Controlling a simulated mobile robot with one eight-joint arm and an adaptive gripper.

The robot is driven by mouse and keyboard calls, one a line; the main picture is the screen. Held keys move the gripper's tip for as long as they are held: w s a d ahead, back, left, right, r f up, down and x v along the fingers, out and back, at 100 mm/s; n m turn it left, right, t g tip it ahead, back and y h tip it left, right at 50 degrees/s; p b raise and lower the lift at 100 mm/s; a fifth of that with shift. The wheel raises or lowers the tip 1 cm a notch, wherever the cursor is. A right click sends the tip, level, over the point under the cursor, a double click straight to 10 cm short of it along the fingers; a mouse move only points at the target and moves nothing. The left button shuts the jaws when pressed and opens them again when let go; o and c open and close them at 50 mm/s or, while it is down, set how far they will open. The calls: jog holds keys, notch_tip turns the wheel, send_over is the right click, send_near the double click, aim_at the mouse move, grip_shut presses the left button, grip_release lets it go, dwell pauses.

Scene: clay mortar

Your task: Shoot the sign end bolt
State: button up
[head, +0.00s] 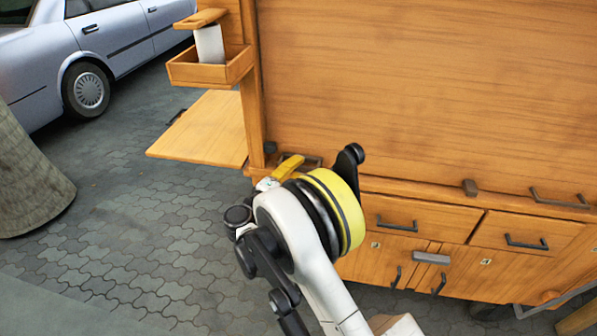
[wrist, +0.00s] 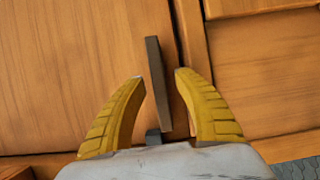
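My gripper (wrist: 159,76) has yellow ribbed fingers and is open. In the wrist view a dark, narrow bar (wrist: 157,70) stands in the gap between the fingers, apart from both, against the wooden face. A small dark block (wrist: 153,137) sits at its lower end, near my palm. I cannot tell for sure whether this bar is the sign end bolt. In the head view my gripper (head: 289,168) is at the left end of the wooden cart's ledge, below the large panel (head: 430,90). My arm hides part of this spot.
A dark block (head: 470,187) sits on the ledge. Drawers with dark handles (head: 397,224) and cupboard doors with a grey plate (head: 432,258) are below. A wooden side shelf (head: 205,130) and open box (head: 212,70) jut left.

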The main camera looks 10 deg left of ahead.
aim_at(281, 163)
jog(key=shift+w, duration=0.2)
jog(key=shift+c, duration=0.4)
grip_shut()
jog(key=shift+s+a+r, duration=0.1)
jog(key=shift+a, duration=2.4)
jog(key=shift+o, duration=0.4)
grip_release()
jog(key=shift+a, duration=0.15)
